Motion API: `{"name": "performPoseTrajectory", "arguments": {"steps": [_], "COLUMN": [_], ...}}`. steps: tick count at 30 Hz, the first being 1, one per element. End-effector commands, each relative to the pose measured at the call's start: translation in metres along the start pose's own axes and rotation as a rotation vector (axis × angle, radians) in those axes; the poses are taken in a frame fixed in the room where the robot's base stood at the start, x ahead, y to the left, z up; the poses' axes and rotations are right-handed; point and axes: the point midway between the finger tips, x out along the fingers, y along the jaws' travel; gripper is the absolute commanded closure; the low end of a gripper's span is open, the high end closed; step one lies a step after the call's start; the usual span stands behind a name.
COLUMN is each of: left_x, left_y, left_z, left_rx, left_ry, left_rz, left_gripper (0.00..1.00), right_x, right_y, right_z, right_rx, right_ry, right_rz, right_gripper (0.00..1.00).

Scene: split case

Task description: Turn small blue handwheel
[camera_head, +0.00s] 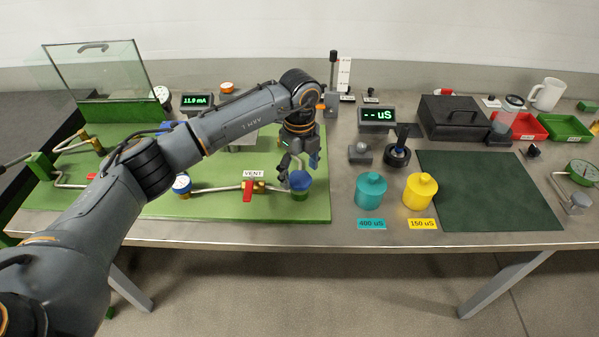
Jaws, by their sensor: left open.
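A small blue handwheel (300,180) stands on a green base near the right end of the green panel board, at the end of a thin pipe. My left gripper (298,169) is open and points down just above the handwheel. Its fingers are spread to the left and right of the wheel's top. I cannot tell whether a finger touches the wheel. My right gripper is not in view.
A teal jar (370,191) and a yellow jar (419,191) stand to the right. The dark green mat (480,190) is clear.

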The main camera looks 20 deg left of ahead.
Motion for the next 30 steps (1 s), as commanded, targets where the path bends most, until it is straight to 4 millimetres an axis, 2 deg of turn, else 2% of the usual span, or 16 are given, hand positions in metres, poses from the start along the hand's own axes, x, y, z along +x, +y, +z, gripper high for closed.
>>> {"name": "performPoseTrajectory", "arguments": {"steps": [9, 15, 21, 30], "left_x": [-0.067, -0.099, -0.111, -0.111], "left_y": [-0.001, -0.001, 0.000, 0.000], "left_z": [0.001, 0.001, 0.001, 0.000], "left_rx": [0.001, -0.001, -0.001, -0.001], "left_ry": [-0.002, -0.001, -0.001, -0.001], "left_rz": [-0.005, -0.004, -0.003, -0.002], "left_gripper": [0.23, 0.23, 0.23, 0.23], "right_x": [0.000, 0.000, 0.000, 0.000], "right_y": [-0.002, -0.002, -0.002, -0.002], "right_z": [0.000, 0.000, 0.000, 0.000], "right_rx": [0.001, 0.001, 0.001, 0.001], "right_ry": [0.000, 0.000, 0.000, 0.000], "right_rz": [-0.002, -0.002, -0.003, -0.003], "right_gripper": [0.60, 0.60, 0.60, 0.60]}}
